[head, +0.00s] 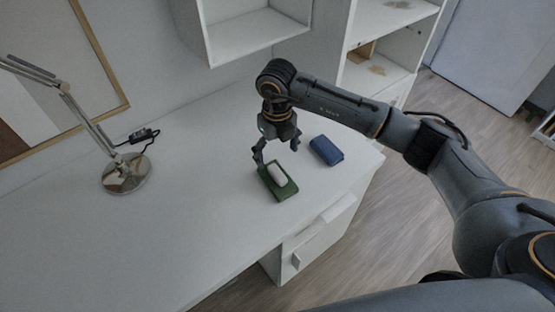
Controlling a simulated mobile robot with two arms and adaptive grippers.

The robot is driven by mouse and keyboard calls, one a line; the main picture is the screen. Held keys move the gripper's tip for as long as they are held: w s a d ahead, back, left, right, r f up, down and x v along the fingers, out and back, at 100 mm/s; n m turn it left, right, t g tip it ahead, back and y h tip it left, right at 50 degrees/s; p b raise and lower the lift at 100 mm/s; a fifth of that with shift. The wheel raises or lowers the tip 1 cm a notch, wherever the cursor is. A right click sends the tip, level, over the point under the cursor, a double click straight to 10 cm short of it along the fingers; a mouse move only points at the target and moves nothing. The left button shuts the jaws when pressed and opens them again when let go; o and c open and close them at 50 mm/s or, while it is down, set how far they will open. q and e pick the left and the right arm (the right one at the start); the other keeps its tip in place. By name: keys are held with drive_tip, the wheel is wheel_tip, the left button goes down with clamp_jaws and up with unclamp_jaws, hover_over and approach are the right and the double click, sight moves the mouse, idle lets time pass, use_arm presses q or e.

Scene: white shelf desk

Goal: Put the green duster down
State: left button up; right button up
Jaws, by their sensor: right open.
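The green duster (271,187) lies on the white desk, with a pale, rounded piece on its top. My right gripper (277,160) is open just above it, with its fingers pointing down at its far end. Whether a finger touches the duster I cannot tell. My left gripper is not in view.
A blue block-like object (326,151) lies on the desk to the right of the duster. A desk lamp (126,174) with a round metal base stands at the left. White shelves (245,30) rise behind. The desk's (130,245) front left area is clear.

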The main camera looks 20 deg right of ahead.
sight(277, 169)
use_arm(q)
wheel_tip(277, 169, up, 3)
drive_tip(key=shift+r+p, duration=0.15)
drive_tip(key=shift+p, duration=0.95)
use_arm(e)
wheel_tip(277, 169, up, 5)
drive_tip(key=shift+r, duration=0.15)
